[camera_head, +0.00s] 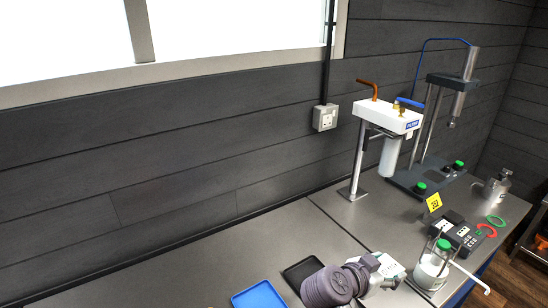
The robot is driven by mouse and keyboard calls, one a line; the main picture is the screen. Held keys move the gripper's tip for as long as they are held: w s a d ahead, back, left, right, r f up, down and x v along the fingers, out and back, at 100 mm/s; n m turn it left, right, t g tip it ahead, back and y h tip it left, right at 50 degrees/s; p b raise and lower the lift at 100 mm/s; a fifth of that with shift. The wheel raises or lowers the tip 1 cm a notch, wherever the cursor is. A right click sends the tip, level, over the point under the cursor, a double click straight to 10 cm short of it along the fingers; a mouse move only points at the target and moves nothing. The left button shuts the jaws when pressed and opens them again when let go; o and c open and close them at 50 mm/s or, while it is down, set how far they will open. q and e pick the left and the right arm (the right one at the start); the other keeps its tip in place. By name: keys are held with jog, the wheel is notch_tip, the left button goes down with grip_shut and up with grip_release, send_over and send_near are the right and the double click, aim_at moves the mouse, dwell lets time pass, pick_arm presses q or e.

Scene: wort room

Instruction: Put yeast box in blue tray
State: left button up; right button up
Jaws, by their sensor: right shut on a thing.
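The blue tray (260,297) lies on the grey worktop at the bottom, partly cut off by the picture's edge. It looks empty where it shows. My right gripper (378,273) reaches in from the bottom, to the right of the blue tray. It is shut on a small white box with print, which looks like the yeast box (393,266). The gripper hides part of the box, and I cannot tell whether the box touches the worktop. My left gripper is not in view.
A black tray (301,270) lies between the blue tray and my gripper. A glass jar with a green cap (437,265), a dark control device (463,233) and a filter stand (388,125) stand to the right. The worktop behind the trays is clear.

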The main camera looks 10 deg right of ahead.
jog(key=s+a+n+t+y+b, duration=0.4)
jog(key=a+n+t+y+b, duration=0.35)
jog(key=a, duration=0.85)
jog(key=w+d+m+g+h+p, duration=0.1)
jog(key=d+m+g+h+p, duration=0.1)
jog(key=d, duration=0.3)
jog(key=w+d+m+g+h+p, duration=0.1)
jog(key=d+m+g+h+p, duration=0.1)
jog(key=d, duration=0.3)
jog(key=w+d+m+g+h+p, duration=0.2)
jog(key=d+m+g+h+p, duration=0.1)
jog(key=d, duration=0.2)
jog(key=shift+w+d+h+p, duration=0.1)
jog(key=shift+d+h+p, duration=0.2)
jog(key=shift+p, duration=0.1)
jog(key=shift+d+m+g, duration=0.25)
jog(key=shift+d, duration=0.05)
